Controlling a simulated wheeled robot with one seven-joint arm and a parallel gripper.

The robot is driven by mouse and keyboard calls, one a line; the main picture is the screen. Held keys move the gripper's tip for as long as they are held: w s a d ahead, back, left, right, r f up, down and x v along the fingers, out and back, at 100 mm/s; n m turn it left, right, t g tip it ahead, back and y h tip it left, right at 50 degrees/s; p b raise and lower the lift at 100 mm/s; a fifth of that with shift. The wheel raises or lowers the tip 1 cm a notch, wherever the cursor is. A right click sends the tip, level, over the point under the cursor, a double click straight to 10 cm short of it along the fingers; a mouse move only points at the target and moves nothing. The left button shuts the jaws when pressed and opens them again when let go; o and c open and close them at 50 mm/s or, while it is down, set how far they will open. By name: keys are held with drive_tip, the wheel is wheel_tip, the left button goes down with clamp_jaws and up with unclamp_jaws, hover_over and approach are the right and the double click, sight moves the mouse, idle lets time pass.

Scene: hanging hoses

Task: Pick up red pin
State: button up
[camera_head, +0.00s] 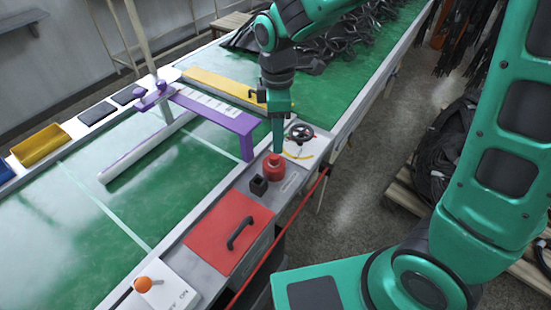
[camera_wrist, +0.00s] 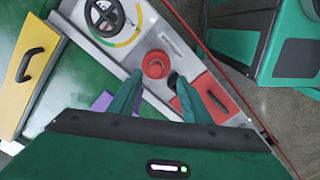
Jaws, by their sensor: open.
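The red pin (camera_head: 273,167) is a short, round red piece standing on the grey panel along the conveyor's near edge. I cannot tell from the head view whether a finger touches the pin.
A black handwheel (camera_head: 301,132) sits behind the pin and a small black block (camera_head: 258,185) in front. A red lid with a black handle (camera_head: 228,232) and an orange knob (camera_head: 143,284) lie nearer. A purple bracket (camera_head: 215,118) spans the green conveyor at left.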

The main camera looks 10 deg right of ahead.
sight(274, 164)
wheel_tip(274, 164, down, 2)
drive_tip(key=shift+d+f, duration=0.1)
drive_tip(key=shift+f, duration=0.1)
drive_tip(key=f, duration=0.2)
drive_tip(key=w+f, duration=0.1)
drive_tip(key=shift+a+f, duration=0.2)
drive_tip(key=shift+f, duration=0.85)
drive_tip(key=shift+c, duration=0.2)
clamp_jaws()
drive_tip(key=shift+r, duration=0.1)
